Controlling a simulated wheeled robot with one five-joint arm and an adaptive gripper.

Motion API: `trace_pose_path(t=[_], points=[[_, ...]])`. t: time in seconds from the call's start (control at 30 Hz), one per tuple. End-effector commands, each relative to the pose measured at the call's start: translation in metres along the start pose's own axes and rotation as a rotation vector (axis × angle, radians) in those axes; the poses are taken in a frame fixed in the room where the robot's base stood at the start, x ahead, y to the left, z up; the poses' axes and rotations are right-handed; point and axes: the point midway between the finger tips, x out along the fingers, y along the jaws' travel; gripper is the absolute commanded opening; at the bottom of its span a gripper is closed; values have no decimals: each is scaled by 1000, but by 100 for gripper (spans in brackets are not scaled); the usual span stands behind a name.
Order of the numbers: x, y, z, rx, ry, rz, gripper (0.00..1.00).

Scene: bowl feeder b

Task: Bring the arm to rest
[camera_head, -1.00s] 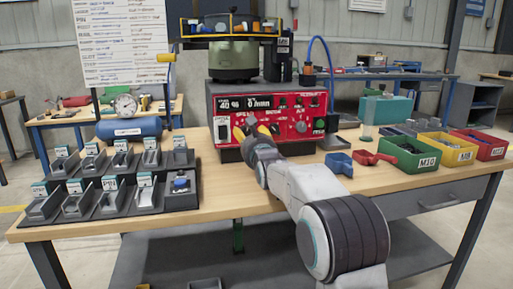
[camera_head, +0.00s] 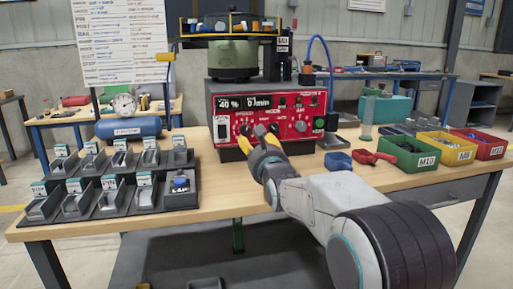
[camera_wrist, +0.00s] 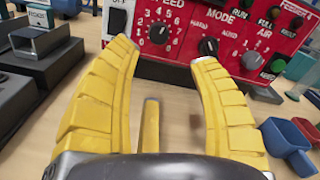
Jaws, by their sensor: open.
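My gripper (camera_head: 259,137) has yellow fingers and stands in front of the red control panel (camera_head: 285,103) of the bowl feeder (camera_head: 232,60). In the wrist view my gripper (camera_wrist: 158,60) has its fingers spread wide with nothing between them. The panel's speed knob (camera_wrist: 158,33) and mode knob (camera_wrist: 208,46) show beyond the fingertips, apart from them. My grey and white arm reaches in from the lower right in the head view.
A black rack of labelled holders (camera_head: 115,205) stands on the bench's left. A blue scoop (camera_head: 338,160), a red scoop (camera_head: 372,157) and green (camera_head: 411,163), yellow (camera_head: 446,156) and red (camera_head: 482,150) bins are on the right. The bench top (camera_head: 222,190) is clear in front.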

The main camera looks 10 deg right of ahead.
Motion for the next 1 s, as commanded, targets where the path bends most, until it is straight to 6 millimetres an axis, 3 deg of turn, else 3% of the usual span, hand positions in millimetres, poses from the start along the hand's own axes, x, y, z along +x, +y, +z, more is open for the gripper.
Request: trace_pose_path(t=[0.27,0.47,0.67,1.0], points=[[-1,-1,2,-9,3,2,56],[-17,-12,21,-155,60,42,56],[-57,-26,46,-490,172,167,56],[-149,-45,79,-1105,266,514,56]])
